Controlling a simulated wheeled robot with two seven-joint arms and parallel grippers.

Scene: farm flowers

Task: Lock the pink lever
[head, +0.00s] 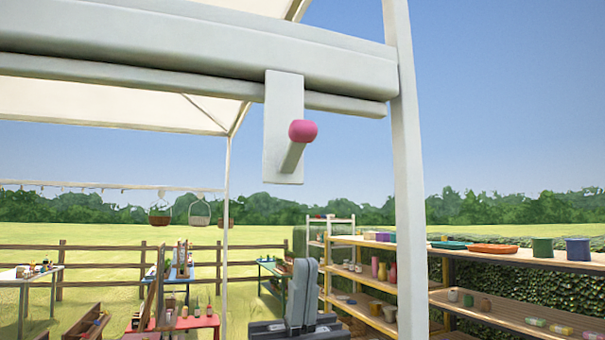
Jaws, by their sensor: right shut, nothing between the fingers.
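The pink lever (302,131) is a light grey rod with a rounded pink tip. It sticks out toward me from a grey plate (283,110) fixed under the white canopy beam, near the right post. My right gripper (303,264) is at the bottom centre, pointing up, with its dark grey fingers together and empty. It is well below the lever and apart from it. My left gripper is not in view.
The white post (408,180) stands just right of the lever. Shelves with pots (375,275) and a wooden shelf (520,258) stand at the right. Tables and hanging baskets (160,215) are at the left. Open air surrounds the lever's tip.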

